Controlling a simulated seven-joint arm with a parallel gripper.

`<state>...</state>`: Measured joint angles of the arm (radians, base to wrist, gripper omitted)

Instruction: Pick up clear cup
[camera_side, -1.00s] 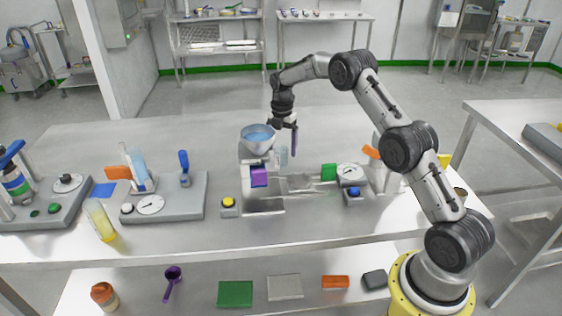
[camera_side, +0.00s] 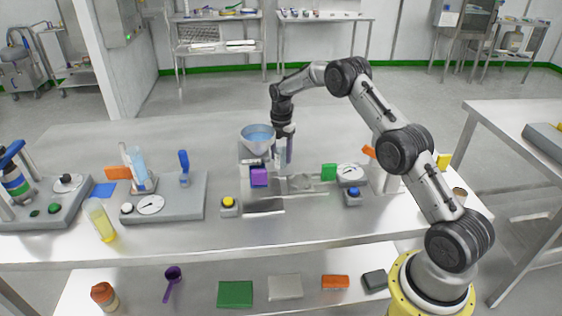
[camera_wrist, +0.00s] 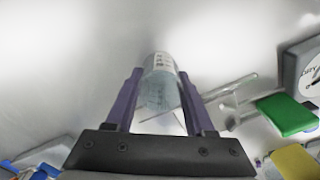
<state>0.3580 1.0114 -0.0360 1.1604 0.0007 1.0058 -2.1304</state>
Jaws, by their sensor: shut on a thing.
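The clear cup (camera_wrist: 159,88) sits between the two purple fingers of my gripper (camera_wrist: 160,80) in the wrist view. It is see-through with small printed marks near its top. My gripper is shut on it. In the side view my gripper (camera_side: 284,150) points down just right of the funnel, and the cup (camera_side: 280,158) is a pale shape partly hidden by the fingers. I cannot tell whether the cup's base still touches the table.
A yellow button box (camera_side: 229,206) is in front.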

